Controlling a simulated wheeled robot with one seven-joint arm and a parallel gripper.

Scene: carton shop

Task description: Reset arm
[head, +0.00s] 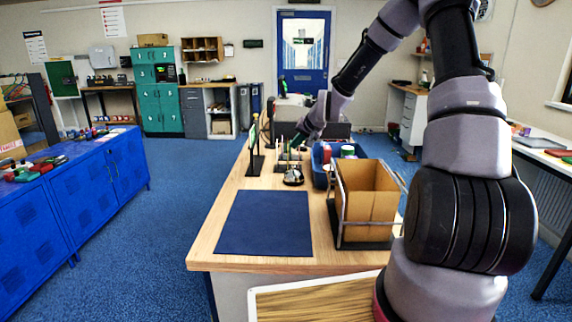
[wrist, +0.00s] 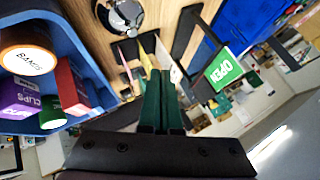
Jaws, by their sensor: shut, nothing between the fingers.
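My arm reaches from the right of the head view over the wooden table (head: 226,216). My gripper (wrist: 162,76) shows in the wrist view with its two dark green fingers together and nothing between them. In the head view the arm's end is over the table's far part, and the fingers are too small there to tell apart. Beyond the fingertips in the wrist view are thin upright items, one pink and one yellow, near a round silver thing (wrist: 122,14).
An open carton (head: 368,197) stands in a frame beside a dark blue mat (head: 264,222). A blue bin (wrist: 84,62) holds a BANDS tub (wrist: 26,62) and small boxes. Blue cabinets (head: 88,192) stand at left.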

